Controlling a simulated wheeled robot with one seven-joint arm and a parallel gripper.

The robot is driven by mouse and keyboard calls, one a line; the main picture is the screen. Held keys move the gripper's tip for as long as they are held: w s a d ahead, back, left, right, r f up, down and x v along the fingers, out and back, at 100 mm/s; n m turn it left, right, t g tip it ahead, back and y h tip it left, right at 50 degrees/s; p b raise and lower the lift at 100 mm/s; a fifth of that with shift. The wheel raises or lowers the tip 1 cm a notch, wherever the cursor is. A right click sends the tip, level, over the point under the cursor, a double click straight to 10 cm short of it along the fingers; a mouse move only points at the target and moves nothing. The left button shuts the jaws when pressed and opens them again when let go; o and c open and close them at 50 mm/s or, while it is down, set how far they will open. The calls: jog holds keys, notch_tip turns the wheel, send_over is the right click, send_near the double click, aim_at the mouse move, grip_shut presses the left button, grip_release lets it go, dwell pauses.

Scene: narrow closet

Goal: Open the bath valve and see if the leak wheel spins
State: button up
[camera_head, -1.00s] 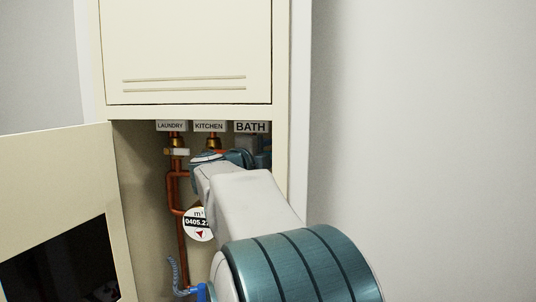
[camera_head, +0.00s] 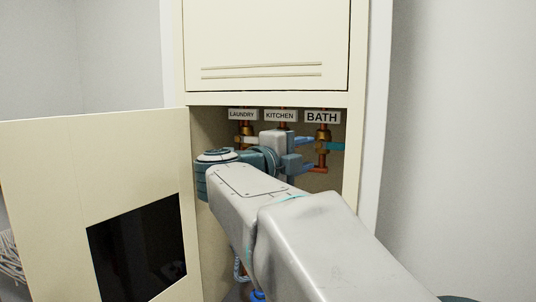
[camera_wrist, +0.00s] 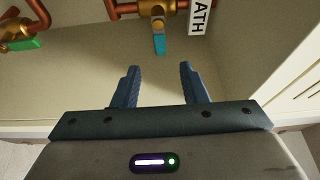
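The bath valve (camera_head: 322,138) is brass on a copper pipe under the BATH label (camera_head: 322,117). Its teal handle (camera_head: 337,146) lies crosswise to the pipe; in the wrist view the handle (camera_wrist: 160,44) points toward my gripper. My gripper (camera_head: 308,154) is just left of the bath valve in the head view. In the wrist view its blue fingers (camera_wrist: 160,82) are apart with nothing between them, and the handle is beyond their tips with a gap. The meter with the leak wheel is hidden behind my arm.
The laundry label (camera_head: 242,115) and kitchen label (camera_head: 280,116) are left of the bath label. A neighbouring valve with a green handle (camera_wrist: 24,45) shows in the wrist view. The open cabinet door (camera_head: 60,170) stands left; the cabinet's right frame (camera_head: 356,150) is close to the bath valve.

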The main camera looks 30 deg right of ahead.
jog(key=shift+w, duration=0.1)
dwell(0.4)
jog(key=w+a+n+t+y, duration=0.55)
jog(key=a+n+t, duration=0.25)
jog(key=n+t, duration=0.25)
jog(key=a+f+n+y, duration=1)
jog(key=f+n, duration=0.2)
jog(key=n, duration=0.1)
jog(key=s+a+f+n+g+y, duration=0.2)
jog(key=s+f+n+g, duration=0.1)
jog(key=f, duration=0.3)
jog(key=s+a+f+n+g+y, duration=0.1)
jog(key=s+a+f+n+g, duration=0.1)
jog(key=s+f+g, duration=0.3)
jog(key=s+d+f+n+g, duration=0.1)
jog(key=s+f+n+g, duration=0.1)
jog(key=s+f, duration=0.4)
jog(key=s+d+f+n+g+h, duration=0.1)
jog(key=s+f+g, duration=0.2)
jog(key=s+f, duration=0.3)
jog(key=shift+s+d+n, duration=0.35)
jog(key=shift+s, duration=0.1)
jog(key=shift+f, duration=0.1)
